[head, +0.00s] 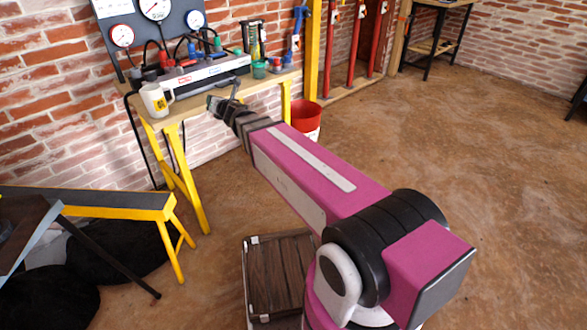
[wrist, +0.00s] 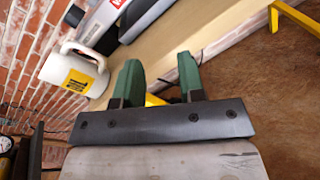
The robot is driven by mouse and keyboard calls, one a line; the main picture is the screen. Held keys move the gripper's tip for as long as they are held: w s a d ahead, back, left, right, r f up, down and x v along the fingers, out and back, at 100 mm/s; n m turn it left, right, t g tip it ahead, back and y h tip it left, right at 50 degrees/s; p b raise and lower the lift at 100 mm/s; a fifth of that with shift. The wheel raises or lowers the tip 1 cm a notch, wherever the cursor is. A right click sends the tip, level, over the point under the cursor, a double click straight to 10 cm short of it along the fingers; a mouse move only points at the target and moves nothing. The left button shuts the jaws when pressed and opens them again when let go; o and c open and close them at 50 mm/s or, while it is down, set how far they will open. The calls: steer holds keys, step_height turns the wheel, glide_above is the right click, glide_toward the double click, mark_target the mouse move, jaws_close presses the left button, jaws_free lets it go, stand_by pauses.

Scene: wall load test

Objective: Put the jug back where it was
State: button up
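The white jug (head: 156,100) with a yellow label stands upright at the left front corner of the wooden bench (head: 186,108). It also shows in the wrist view (wrist: 74,69), at the upper left, tilted by the camera angle. My gripper (head: 216,103) is at the bench's front edge, to the right of the jug and apart from it. In the wrist view my gripper (wrist: 158,76) has its two green fingers spread with nothing between them.
A grey device (head: 205,74) and a gauge panel (head: 155,25) stand behind the jug. A green cup (head: 260,69) and bottles stand farther right on the bench. A red and white bucket (head: 305,118) is on the floor. A yellow-edged trestle (head: 110,206) is at left.

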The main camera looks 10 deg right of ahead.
steer(key=s+d+f+m+g+h, duration=0.2)
steer(key=d+f+m+h, duration=0.3)
steer(key=d+m, duration=0.45)
steer(key=s+d+f+m+g+h, duration=0.2)
steer(key=d+f+m+g+h, duration=0.1)
steer(key=d+f+m, duration=0.55)
steer(key=s+d+f+m+g, duration=0.4)
steer(key=s+d+m+g, duration=0.1)
steer(key=s+m, duration=0.3)
steer(key=s+d+f+m+g+y, duration=0.1)
steer(key=s+d+f+m+g, duration=0.3)
steer(key=s+m, duration=0.5)
steer(key=shift+s+d+f+g, duration=0.3)
steer(key=shift+s+d+g, duration=0.2)
steer(key=shift+s+g, duration=0.1)
